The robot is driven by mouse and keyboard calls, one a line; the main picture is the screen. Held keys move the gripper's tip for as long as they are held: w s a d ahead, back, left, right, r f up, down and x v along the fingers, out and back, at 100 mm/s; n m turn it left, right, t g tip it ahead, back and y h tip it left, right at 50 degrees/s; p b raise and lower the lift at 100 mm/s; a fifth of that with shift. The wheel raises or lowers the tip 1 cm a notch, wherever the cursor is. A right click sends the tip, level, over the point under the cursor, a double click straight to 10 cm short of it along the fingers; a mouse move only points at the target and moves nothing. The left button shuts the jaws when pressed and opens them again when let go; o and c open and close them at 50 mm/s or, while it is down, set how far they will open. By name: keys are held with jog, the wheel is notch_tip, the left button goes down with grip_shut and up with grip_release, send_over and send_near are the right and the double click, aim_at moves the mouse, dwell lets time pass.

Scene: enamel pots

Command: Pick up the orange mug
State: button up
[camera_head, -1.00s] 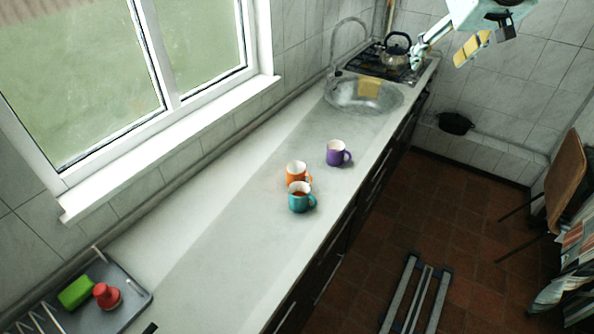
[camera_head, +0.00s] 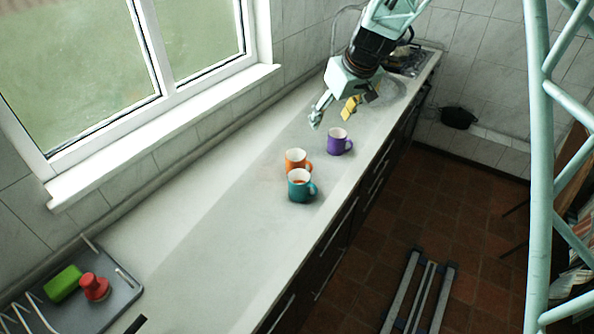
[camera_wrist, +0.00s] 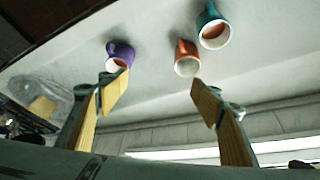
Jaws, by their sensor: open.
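The orange mug (camera_head: 293,160) stands upright on the counter, partly hidden behind the teal mug (camera_head: 300,187) in the head view. In the wrist view the orange mug (camera_wrist: 186,57) lies beyond the fingertips, between the purple and teal mugs. My gripper (camera_head: 333,110) hangs above the counter, behind and to the right of the orange mug, apart from it. Its two fingers are spread with nothing between them, as the wrist view also shows (camera_wrist: 158,90). The purple mug (camera_head: 339,143) stands on the counter just below my gripper in the head view.
The counter (camera_head: 215,220) is clear left of the mugs. A grey tray (camera_head: 118,296) at the lower left holds a green block (camera_head: 63,284) and a red object (camera_head: 94,287). The window wall runs along the counter's back. A kettle and sink are partly hidden behind my arm.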

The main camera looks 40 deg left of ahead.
jog(key=n+g+b, duration=0.1)
jog(key=b, duration=0.1)
send_near(296, 163)
jog(key=shift+w+a+r, duration=0.1)
jog(key=shift+w+a, duration=0.15)
jog(key=shift+w, duration=0.35)
jog(key=shift+w+a+r, duration=0.15)
jog(key=shift+w+a, duration=0.1)
jog(key=shift+w, duration=0.4)
jog(key=shift+x, duration=4.3)
jog(key=shift+f, duration=0.15)
jog(key=shift+x, duration=2.45)
jog(key=shift+d, duration=0.1)
jog(key=c, duration=1.2)
